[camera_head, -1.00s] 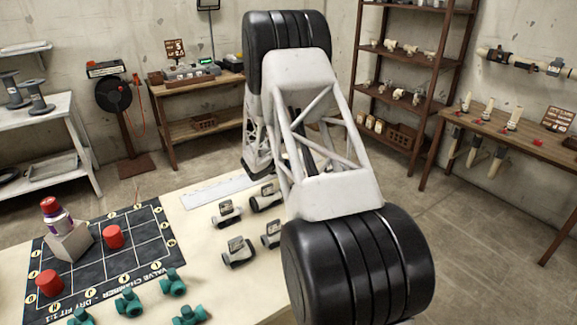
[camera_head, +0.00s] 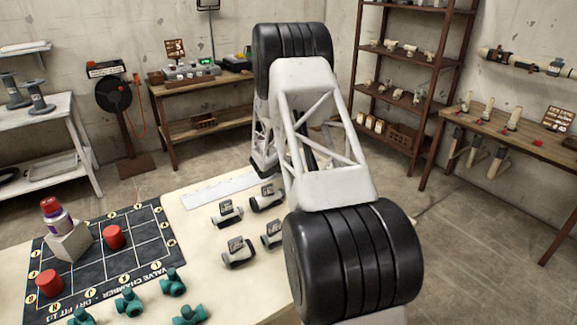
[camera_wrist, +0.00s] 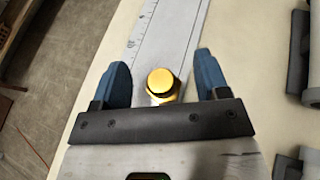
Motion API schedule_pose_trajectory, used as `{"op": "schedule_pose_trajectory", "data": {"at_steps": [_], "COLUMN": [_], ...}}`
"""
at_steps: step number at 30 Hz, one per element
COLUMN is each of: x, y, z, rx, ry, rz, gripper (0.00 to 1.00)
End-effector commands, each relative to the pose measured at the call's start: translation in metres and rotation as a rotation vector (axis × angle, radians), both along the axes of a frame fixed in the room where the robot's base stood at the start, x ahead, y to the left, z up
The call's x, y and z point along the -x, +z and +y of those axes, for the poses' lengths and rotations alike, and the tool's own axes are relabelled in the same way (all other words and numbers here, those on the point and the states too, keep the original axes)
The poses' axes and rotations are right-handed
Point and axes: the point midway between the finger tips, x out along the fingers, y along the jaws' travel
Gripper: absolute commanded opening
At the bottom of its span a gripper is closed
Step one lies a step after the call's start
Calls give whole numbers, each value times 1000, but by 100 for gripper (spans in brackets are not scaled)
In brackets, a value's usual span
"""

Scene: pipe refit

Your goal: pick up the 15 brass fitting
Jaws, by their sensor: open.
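A brass fitting (camera_wrist: 161,83) shows in the wrist view as a round gold cap seen from above, over the grey ruler strip. My gripper (camera_wrist: 164,85) is open, with one blue finger on each side of the fitting. I see gaps between the fitting and both fingers. In the head view my arm hides the fitting and the gripper. The number 15 is not readable.
The ruler strip (camera_head: 207,191) lies along the table's far edge. Several grey fittings with tags (camera_head: 237,253) stand beside my arm. Several teal fittings (camera_head: 173,282) and a dark grid mat (camera_head: 75,260) with red caps lie to the left.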

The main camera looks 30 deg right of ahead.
Motion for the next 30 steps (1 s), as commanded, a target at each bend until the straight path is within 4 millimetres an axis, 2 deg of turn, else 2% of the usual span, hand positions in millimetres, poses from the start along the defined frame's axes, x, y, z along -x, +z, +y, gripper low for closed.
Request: {"op": "schedule_pose_trajectory", "data": {"at_steps": [12,22,23,30], "x": [0,0,0,0], "y": [0,0,0,1], "z": [0,0,0,0], "rx": [0,0,0,0], "ry": [0,0,0,0], "rz": [0,0,0,-1], "gripper": [67,16,13,13]}}
